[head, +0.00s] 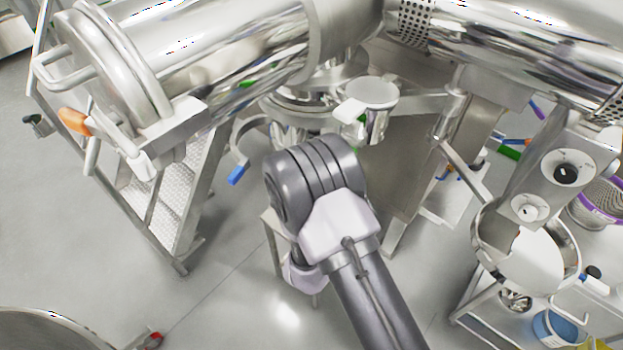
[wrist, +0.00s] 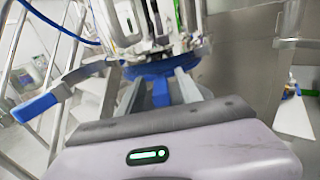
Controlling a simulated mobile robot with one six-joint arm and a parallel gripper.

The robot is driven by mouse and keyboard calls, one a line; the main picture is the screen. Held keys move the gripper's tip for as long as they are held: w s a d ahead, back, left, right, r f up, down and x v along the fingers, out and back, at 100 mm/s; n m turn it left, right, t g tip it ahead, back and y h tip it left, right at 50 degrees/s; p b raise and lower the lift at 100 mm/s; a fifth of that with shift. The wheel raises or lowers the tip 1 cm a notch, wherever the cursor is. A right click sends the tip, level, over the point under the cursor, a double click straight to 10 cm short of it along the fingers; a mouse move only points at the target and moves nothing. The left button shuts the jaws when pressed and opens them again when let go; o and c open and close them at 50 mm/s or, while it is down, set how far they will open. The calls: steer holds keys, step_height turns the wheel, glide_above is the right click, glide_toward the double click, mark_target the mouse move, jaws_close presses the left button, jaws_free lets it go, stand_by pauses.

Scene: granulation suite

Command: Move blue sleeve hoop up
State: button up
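The blue sleeve hoop (wrist: 150,70) shows in the wrist view as a blue band under a shiny metal vessel (wrist: 165,25). A blue part (wrist: 161,92) reaches from it toward the camera between the grey fingers of my gripper (wrist: 160,85). The fingers stand apart on either side of that part; I cannot tell whether they touch it. A blue-tipped lever (wrist: 36,107) is to the left; its blue end also shows in the head view (head: 236,174). My arm hides my gripper and the hoop in the head view.
A metal step stand (head: 165,200) is on the left, under a large steel cylinder (head: 220,60). A steel bowl (head: 485,235) and a panel with dials (head: 567,172) are on the right. The floor at lower left is mostly clear.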

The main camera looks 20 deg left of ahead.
steer(key=shift+f, duration=0.1)
steer(key=b+v, duration=0.1)
steer(key=v, duration=1.6)
steer(key=shift+s+b, duration=0.2)
steer(key=shift+b, duration=0.15)
